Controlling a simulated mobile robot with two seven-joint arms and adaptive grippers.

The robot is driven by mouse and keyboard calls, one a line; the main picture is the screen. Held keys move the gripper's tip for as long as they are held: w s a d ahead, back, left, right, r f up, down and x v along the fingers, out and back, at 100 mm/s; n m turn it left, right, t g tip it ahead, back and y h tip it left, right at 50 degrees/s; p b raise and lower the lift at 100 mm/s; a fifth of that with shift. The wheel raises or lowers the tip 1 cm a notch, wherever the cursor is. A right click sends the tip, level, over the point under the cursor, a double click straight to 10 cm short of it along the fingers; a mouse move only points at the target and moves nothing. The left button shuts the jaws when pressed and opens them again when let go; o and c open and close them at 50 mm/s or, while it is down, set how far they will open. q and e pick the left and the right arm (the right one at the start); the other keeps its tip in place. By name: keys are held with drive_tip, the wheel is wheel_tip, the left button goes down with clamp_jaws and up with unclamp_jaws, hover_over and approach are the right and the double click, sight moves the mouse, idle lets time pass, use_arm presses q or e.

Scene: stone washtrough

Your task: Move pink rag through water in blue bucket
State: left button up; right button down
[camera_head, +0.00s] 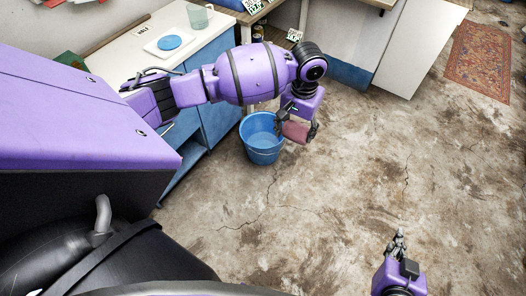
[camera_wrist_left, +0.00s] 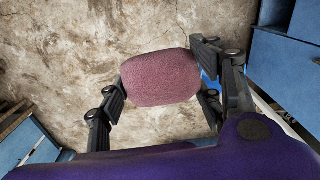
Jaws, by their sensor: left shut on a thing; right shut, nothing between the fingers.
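The pink rag (camera_head: 296,131) is held in my left gripper (camera_head: 297,129), beside and above the right rim of the blue bucket (camera_head: 263,150). In the left wrist view the rag (camera_wrist_left: 160,77) sits between the two fingers of the left gripper (camera_wrist_left: 163,85), with floor behind it. The bucket stands on the floor in front of the blue cabinet. Its inside is partly visible and looks blue; I cannot make out the water level. My right gripper (camera_head: 398,242) is shut and empty, low at the bottom right over bare floor.
A white counter (camera_head: 130,57) on a blue cabinet (camera_head: 213,68) stands behind the bucket, with a white tray, a blue round thing (camera_head: 170,43) and a glass jug (camera_head: 199,17) on it. A patterned rug (camera_head: 480,58) lies far right. The cracked floor to the right is clear.

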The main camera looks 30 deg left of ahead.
sight(306, 133)
use_arm(q)
drive_tip(key=shift+w+a, duration=0.2)
drive_tip(key=shift+a, duration=0.4)
drive_tip(key=shift+w+a, duration=0.15)
drive_tip(key=shift+a, duration=0.45)
drive_tip(key=shift+s+d, duration=0.3)
drive_tip(key=shift+d, duration=0.65)
drive_tip(key=shift+s+d, duration=0.25)
drive_tip(key=shift+d, duration=0.75)
drive_tip(key=shift+s+d, duration=0.3)
drive_tip(key=shift+d, duration=0.65)
drive_tip(key=shift+a, duration=0.15)
drive_tip(key=a, duration=0.1)
drive_tip(key=w+a, duration=0.1)
drive_tip(key=a, duration=0.3)
drive_tip(key=shift+w+a, duration=0.25)
drive_tip(key=shift+w, duration=0.1)
drive_tip(key=shift+d, duration=0.1)
